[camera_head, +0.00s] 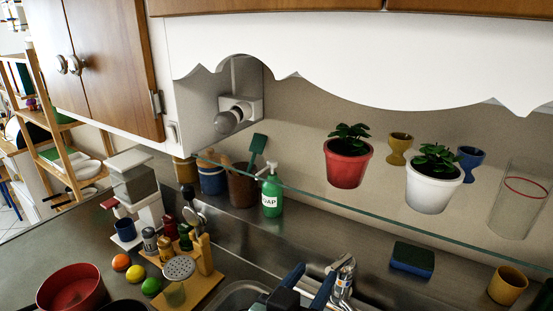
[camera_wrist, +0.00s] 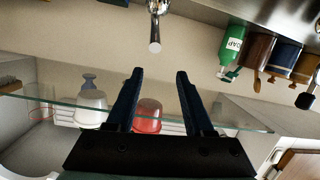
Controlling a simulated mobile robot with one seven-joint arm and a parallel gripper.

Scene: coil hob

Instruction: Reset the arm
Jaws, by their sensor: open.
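My gripper (camera_head: 310,280) shows at the bottom edge of the head view, over the sink area beside the tap. Its two dark blue fingers stand apart with nothing between them. In the wrist view my gripper (camera_wrist: 159,73) is open, its fingers pointing up the picture. The metal tap (camera_head: 343,278) is just right of the fingers in the head view. The tap also shows in the wrist view (camera_wrist: 155,30), beyond the fingertips, without visible contact. Most of my arm is out of view.
A glass shelf (camera_head: 310,196) spans the wall, with a red pot (camera_head: 346,165) and a white pot (camera_head: 432,190) above it. A green soap bottle (camera_head: 271,195) stands behind the sink (camera_head: 235,298). A sponge (camera_head: 412,259) and yellow cup (camera_head: 507,286) lie right. Wooden-doored cabinets (camera_head: 105,60) hang above.

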